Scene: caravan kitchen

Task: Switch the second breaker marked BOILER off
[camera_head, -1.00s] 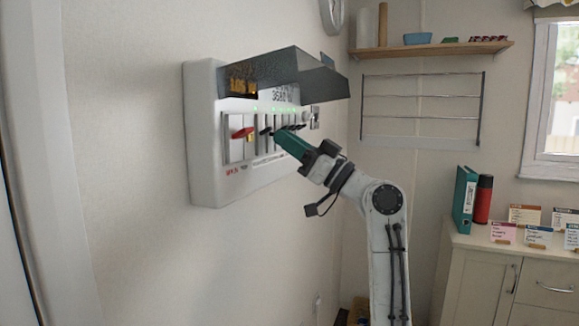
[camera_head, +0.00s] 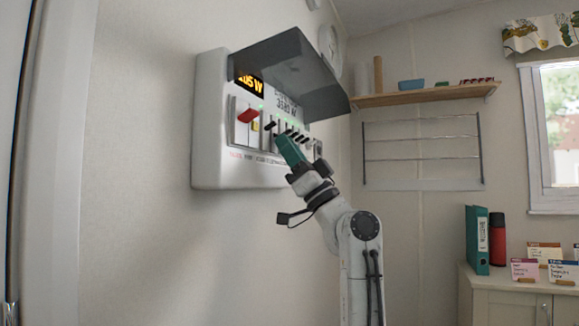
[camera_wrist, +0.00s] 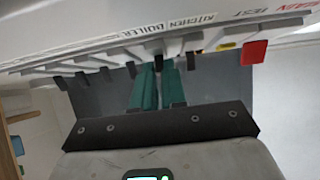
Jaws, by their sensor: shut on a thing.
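The white breaker panel (camera_head: 208,125) is on the left wall, with a row of black levers to the right of a red switch (camera_head: 247,115). My gripper (camera_head: 277,139) reaches up to the row from below, its teal fingers at the levers. In the wrist view my gripper (camera_wrist: 158,75) has one finger on each side of a black lever, the boiler breaker (camera_wrist: 158,62), and is shut on it. The printed BOILER label (camera_wrist: 138,30) is just above it, beside KITCHEN. In the head view the fingers hide the held lever, so its position cannot be told.
A dark raised cover (camera_head: 300,75) juts out over the levers. Neighbouring black levers (camera_wrist: 191,60) stand close on both sides of the fingers. A yellow button (camera_wrist: 226,46) lies further along. A wall rack (camera_head: 422,158) and shelf (camera_head: 430,93) are to the right; the space below the panel is clear.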

